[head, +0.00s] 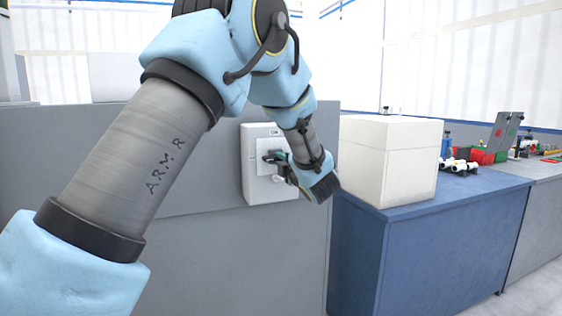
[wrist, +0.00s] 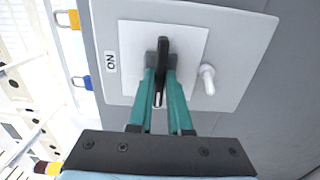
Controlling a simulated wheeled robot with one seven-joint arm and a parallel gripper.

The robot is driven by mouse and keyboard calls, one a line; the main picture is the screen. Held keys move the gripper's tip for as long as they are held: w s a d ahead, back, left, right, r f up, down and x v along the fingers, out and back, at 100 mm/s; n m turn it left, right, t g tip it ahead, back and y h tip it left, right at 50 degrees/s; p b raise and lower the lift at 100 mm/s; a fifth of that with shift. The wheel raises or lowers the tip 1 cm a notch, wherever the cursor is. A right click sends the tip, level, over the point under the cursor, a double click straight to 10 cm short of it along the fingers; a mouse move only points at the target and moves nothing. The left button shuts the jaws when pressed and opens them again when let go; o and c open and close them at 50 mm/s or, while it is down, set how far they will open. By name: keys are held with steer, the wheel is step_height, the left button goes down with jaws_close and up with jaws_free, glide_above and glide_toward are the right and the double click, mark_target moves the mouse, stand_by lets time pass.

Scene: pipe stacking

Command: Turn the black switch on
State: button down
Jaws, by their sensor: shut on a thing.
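The black switch (wrist: 163,47) is a lever on a white plate (wrist: 197,38) of a pale switch box (wrist: 241,40) in the wrist view. My gripper (wrist: 161,80) has its two green fingers closed around the lever, one on each side. An "ON" label is on the left of the box, sideways in this view. In the head view the switch box (head: 256,190) is mounted on a grey panel, and my gripper (head: 273,158) reaches it from the right. The lever is mostly hidden there by the fingers.
A small white knob (wrist: 208,79) sticks out beside the plate. A white block (head: 390,160) stands on a blue cabinet (head: 430,245) just right of my wrist. Red and green parts (head: 490,155) lie farther right.

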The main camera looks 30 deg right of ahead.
steer(key=shift+m, duration=0.3)
steer(key=m, duration=0.3)
steer(key=shift+m, duration=0.3)
steer(key=m+p, duration=0.1)
steer(key=m, duration=0.3)
steer(key=m+p, duration=0.3)
steer(key=m, duration=0.2)
steer(key=shift+m, duration=0.4)
steer(key=shift+m+p, duration=1.1)
steer(key=shift+m, duration=0.8)
steer(key=shift+f, duration=0.1)
steer(key=c, duration=0.8)
jaws_free()
steer(key=shift+c, duration=0.2)
